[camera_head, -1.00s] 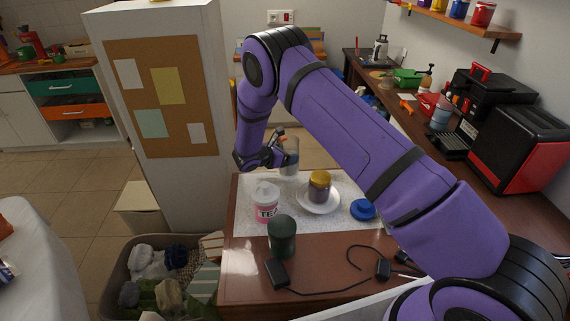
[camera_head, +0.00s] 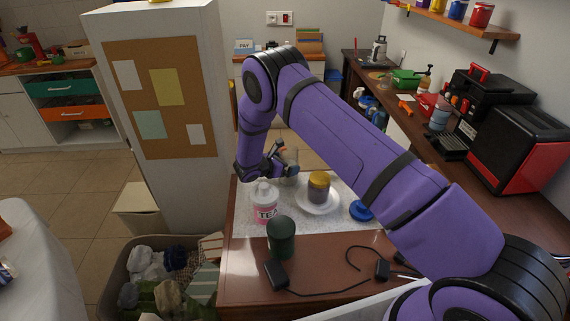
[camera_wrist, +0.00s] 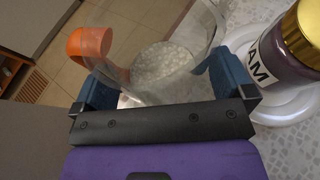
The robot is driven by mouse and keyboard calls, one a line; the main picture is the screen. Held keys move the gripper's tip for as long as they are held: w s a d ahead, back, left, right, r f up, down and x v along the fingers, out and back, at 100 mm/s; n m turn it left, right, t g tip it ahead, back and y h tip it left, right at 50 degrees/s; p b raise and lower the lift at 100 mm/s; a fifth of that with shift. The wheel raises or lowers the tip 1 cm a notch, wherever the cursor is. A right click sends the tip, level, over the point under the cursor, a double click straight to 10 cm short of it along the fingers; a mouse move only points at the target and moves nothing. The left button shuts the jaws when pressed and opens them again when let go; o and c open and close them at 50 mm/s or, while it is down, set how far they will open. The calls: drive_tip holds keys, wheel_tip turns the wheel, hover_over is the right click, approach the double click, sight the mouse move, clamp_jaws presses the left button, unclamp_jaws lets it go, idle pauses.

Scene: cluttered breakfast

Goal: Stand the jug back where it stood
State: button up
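The jug (camera_wrist: 165,60) is clear, with an orange handle part (camera_wrist: 90,45). In the wrist view it sits between the two blue fingers of my gripper (camera_wrist: 165,88), which is shut on it. In the head view my gripper (camera_head: 276,162) holds the jug (camera_head: 291,170) at the far left part of the speckled mat (camera_head: 338,222), behind the pink tea jar. The jug looks about upright. I cannot tell whether its base touches the mat.
A jam jar (camera_head: 319,186) stands on a white plate (camera_head: 318,208) just right of the jug. The pink tea jar (camera_head: 265,205), a dark green canister (camera_head: 281,238) and a blue lid (camera_head: 361,210) are nearby. A black cable (camera_head: 330,289) lies at the front.

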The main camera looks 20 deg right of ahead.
drive_tip(key=shift+r, duration=0.1)
drive_tip(key=shift+s+a+r, duration=0.15)
drive_tip(key=shift+a, duration=0.15)
drive_tip(key=v, duration=1.1)
drive_tip(key=s+d+r+m+g+y, duration=0.2)
drive_tip(key=s+d+r+m, duration=0.25)
drive_tip(key=r, duration=0.65)
drive_tip(key=s+d+r+m+g+y, duration=0.1)
drive_tip(key=s+d+r+m, duration=0.35)
drive_tip(key=r, duration=0.65)
drive_tip(key=s+d+r+m+g+y, duration=0.2)
drive_tip(key=s+d+r+m, duration=0.25)
drive_tip(key=r, duration=0.65)
drive_tip(key=s+d+r+m+t+y, duration=0.1)
drive_tip(key=s+r+m+y, duration=0.1)
drive_tip(key=s, duration=0.8)
drive_tip(key=s+d+r+m+t+y, duration=0.2)
drive_tip(key=s+r+m, duration=0.2)
drive_tip(key=s, duration=0.5)
drive_tip(key=s+d+r+m+t+y, duration=0.1)
drive_tip(key=s+r+m+y, duration=0.2)
drive_tip(key=s, duration=0.7)
drive_tip(key=shift+s+d+r+m, duration=0.2)
drive_tip(key=shift+s+r+m, duration=0.15)
